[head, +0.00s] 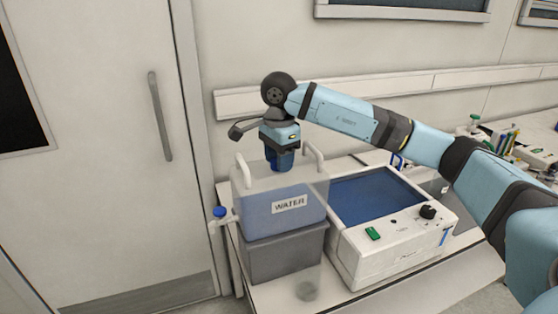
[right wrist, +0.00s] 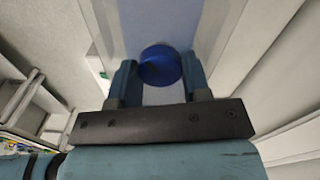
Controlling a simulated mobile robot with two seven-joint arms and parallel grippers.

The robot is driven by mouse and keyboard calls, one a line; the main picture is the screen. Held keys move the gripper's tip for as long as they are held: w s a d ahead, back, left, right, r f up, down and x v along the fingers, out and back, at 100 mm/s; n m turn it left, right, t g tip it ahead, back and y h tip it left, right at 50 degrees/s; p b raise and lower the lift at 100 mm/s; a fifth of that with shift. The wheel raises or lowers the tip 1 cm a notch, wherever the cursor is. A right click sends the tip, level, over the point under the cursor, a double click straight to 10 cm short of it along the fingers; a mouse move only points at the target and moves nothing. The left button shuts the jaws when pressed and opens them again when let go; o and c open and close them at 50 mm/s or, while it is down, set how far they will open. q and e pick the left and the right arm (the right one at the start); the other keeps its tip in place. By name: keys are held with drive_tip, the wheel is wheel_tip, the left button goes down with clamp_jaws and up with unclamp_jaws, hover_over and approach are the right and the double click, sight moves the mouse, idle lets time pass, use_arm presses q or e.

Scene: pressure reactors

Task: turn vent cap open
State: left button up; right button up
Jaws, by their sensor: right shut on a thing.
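The blue round vent cap (right wrist: 160,66) is on top of the water container (head: 262,208), a translucent box with a "WATER" label and two white handles. My right gripper (head: 282,161) comes down on the container's top from above. In the right wrist view its two fingers (right wrist: 159,76) stand on either side of the cap, shut on it. In the head view the fingers mostly hide the cap. How far the cap is turned cannot be told. My left gripper is not in view.
The container stands on a grey box (head: 284,254). A tap with a blue knob (head: 219,212) sticks out at its left. A white bath (head: 385,250) with blue liquid stands close on the right. A door (head: 95,150) is at left.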

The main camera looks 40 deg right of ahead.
idle(0.4)
drive_tip(key=o, duration=0.9)
drive_tip(key=shift+o, duration=0.2)
wheel_tip(320, 180, up, 14)
drive_tip(key=shift+p, duration=0.35)
drive_tip(key=shift+f, duration=0.1)
